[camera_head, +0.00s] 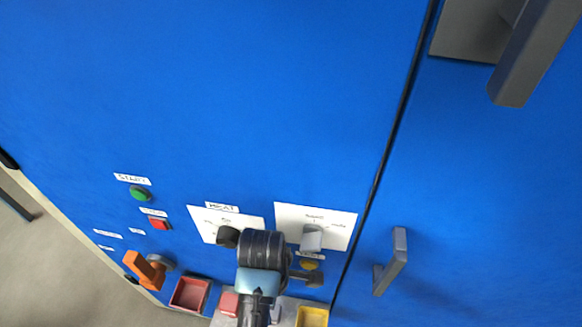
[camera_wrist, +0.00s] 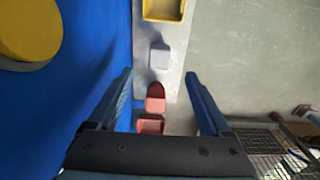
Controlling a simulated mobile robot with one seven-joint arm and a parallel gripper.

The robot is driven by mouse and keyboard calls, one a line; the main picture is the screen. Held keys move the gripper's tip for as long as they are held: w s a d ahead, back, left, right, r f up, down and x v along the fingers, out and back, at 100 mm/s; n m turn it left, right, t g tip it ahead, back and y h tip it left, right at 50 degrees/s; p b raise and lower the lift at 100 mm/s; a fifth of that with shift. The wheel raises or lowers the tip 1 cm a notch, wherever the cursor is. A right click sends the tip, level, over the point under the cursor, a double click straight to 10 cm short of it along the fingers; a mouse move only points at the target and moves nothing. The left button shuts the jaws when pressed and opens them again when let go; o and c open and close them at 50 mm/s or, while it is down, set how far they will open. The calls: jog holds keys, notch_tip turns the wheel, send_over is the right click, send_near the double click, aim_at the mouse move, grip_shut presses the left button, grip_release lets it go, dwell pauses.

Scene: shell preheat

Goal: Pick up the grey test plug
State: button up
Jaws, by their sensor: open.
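The grey test plug (camera_wrist: 159,57) shows in the wrist view as a small light-grey block on a narrow grey shelf (camera_wrist: 146,25). In the head view a bit of it (camera_head: 275,314) shows just right of my arm. My gripper (camera_wrist: 158,74) is open, with one blue finger on each side of the view and nothing held. The grey plug appears just beyond the fingertips, between their lines. The height gap between them is hard to tell. In the head view my arm hides the gripper's fingers.
A red plug (camera_wrist: 156,98) lies on the shelf nearer my gripper. A yellow bin (camera_wrist: 165,8) and a red bin (camera_wrist: 150,124) sit at either end. The blue cabinet (camera_head: 220,90) carries knobs, buttons and an orange handle (camera_head: 145,270). Open floor lies right of the shelf.

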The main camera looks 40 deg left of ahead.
jog(key=f, duration=0.2)
jog(key=f+b, duration=0.1)
jog(key=f, duration=0.3)
jog(key=shift+s+f, duration=0.25)
jog(key=shift+f, duration=0.15)
jog(key=shift+w+a+f+b, duration=0.1)
jog(key=shift+f+b, duration=0.3)
jog(key=shift+f, duration=1.1)
jog(key=shift+a+f+b, duration=0.1)
jog(key=shift+f+b, duration=0.3)
jog(key=shift+f, duration=1.05)
grip_shut()
